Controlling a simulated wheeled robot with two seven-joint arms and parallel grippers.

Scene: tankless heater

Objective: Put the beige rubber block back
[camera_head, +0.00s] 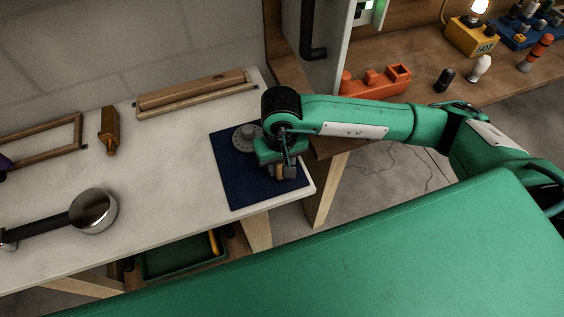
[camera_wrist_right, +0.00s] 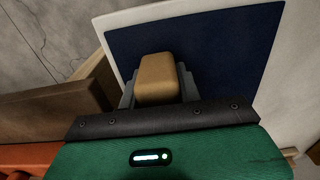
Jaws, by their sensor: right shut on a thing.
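The beige rubber block (camera_wrist_right: 158,78) is a rounded tan block between the grey fingers of my right gripper (camera_wrist_right: 158,90). In the head view my right gripper (camera_head: 284,172) points down over the right part of a dark blue mat (camera_head: 240,190) on the white bench. Only a small tan piece of the block (camera_head: 279,175) shows there, beside a finger. The gripper is shut on the block. I cannot tell whether the block touches the mat. My left gripper is not in view.
A grey round dial-like piece (camera_head: 246,138) sits at the mat's back edge, close to my gripper. A wooden tray (camera_head: 196,95) lies behind, and a metal cup with a black handle (camera_head: 93,211) lies left. An orange toy-like object (camera_head: 375,82) stands on the brown bench.

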